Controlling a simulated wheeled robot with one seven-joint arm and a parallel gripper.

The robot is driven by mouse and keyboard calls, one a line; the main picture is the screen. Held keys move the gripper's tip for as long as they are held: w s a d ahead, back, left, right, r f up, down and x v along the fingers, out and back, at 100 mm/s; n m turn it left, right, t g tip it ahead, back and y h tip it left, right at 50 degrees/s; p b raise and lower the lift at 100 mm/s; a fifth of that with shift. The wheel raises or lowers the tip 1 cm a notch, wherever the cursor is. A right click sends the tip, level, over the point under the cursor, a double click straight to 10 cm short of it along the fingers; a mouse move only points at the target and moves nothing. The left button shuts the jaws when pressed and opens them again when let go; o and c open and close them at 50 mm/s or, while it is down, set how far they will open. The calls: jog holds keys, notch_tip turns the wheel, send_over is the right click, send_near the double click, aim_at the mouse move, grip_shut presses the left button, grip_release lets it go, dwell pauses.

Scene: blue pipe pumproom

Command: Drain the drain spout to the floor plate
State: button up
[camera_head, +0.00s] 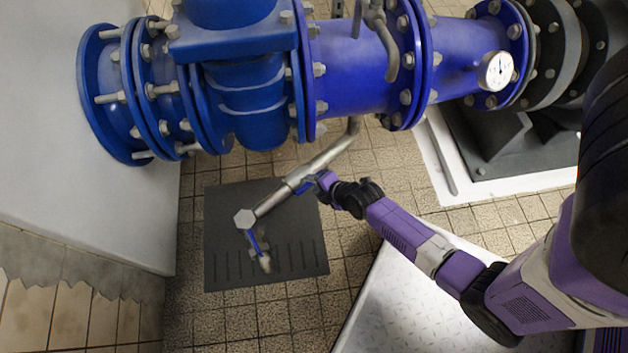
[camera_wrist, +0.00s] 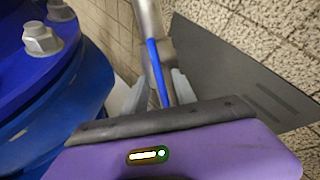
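A grey drain pipe (camera_head: 330,154) slants down from the big blue pipe to the drain spout (camera_head: 264,264), above a dark slotted floor plate (camera_head: 225,262). A valve with a blue lever (camera_head: 304,187) sits midway on the drain pipe. A second blue lever (camera_head: 252,242) is near the spout. My gripper (camera_head: 317,181) is at the midway valve. In the wrist view my gripper (camera_wrist: 158,88) has its fingers apart on either side of a blue lever (camera_wrist: 157,70), with small gaps showing. The dark plate (camera_wrist: 225,75) lies beyond. No water is visible.
A large blue flanged pipe (camera_head: 360,70) with a round gauge (camera_head: 496,70) runs across the top. A white wall (camera_head: 70,190) stands at left, a metal tread plate (camera_head: 400,310) at lower right. Tiled floor (camera_head: 360,245) around the plate is clear.

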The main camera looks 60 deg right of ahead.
jog(key=shift+w+f, duration=0.2)
grip_shut()
